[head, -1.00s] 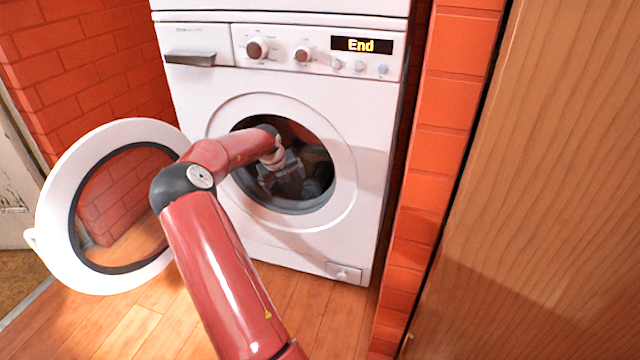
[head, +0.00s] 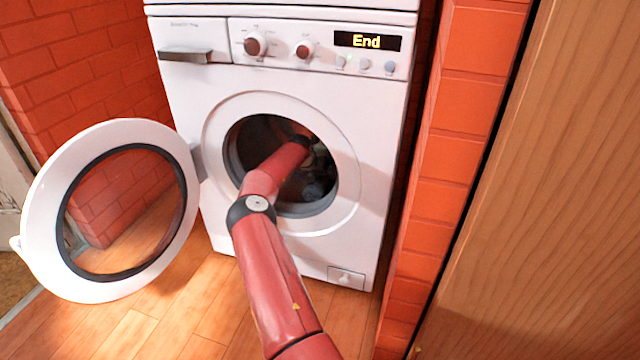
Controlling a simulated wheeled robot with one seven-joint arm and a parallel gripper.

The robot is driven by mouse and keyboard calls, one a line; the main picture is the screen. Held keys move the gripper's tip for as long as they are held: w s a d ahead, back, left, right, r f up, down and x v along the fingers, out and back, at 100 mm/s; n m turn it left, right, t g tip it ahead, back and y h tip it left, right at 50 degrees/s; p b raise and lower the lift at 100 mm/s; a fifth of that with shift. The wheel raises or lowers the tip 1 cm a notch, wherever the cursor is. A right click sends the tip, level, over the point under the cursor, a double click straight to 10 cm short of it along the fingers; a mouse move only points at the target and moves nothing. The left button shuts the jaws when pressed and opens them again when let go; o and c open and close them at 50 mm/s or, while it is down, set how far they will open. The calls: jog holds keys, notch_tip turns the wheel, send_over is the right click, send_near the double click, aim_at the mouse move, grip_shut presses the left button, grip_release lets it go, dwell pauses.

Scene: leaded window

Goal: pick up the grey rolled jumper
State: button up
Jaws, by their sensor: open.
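The white washing machine (head: 375,200) stands with its round door open, and my arm reaches through the opening into the dark drum (head: 250,145). My gripper (head: 318,165) is inside the drum, mostly hidden by my own arm and by shadow; it is open. A dark greyish bundle (head: 315,190) lies low in the drum at the right, close to the gripper. It may be the grey rolled jumper, but its shape is too dim to tell. I cannot tell whether the gripper touches it.
The open round door (head: 42,225) stands out to the left of the opening. A brick pillar (head: 455,150) and a wooden panel (head: 550,200) are close on the right. The display (head: 367,41) reads "End". The wooden floor (head: 130,330) in front is clear.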

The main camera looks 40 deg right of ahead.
jog(key=x, duration=0.2)
jog(key=shift+d+f, duration=0.15)
jog(key=shift+f, duration=0.2)
jog(key=shift+r, duration=0.15)
jog(key=c, duration=1.2)
